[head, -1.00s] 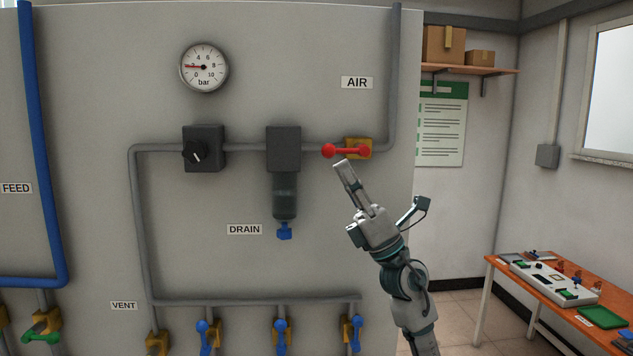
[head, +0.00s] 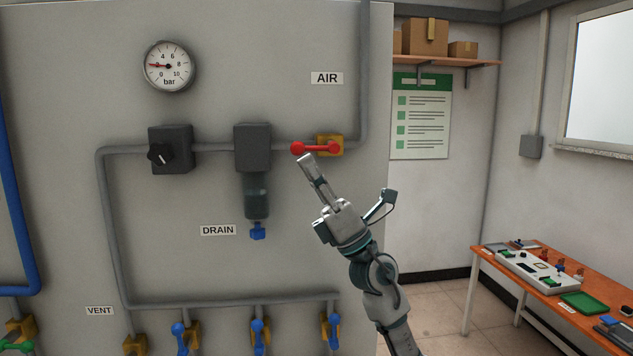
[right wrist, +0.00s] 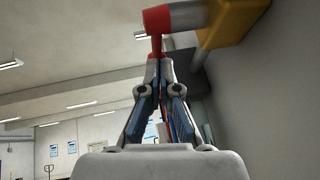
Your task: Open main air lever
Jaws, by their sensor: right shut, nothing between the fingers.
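The red air lever (head: 316,148) lies horizontally along the pipe, on a yellow valve body (head: 336,147) below the AIR label (head: 327,78). Its knob end points left. My right gripper (head: 306,160) is shut and empty, with its tips just under the lever's left end. My left gripper is not in view.
A gauge (head: 168,66), a black knob box (head: 170,150) and a filter unit (head: 253,148) sit left of the lever. Blue-handled valves (head: 258,332) line the bottom pipe. An orange table (head: 500,270) with equipment stands at right. The wall right of the filter bowl is clear.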

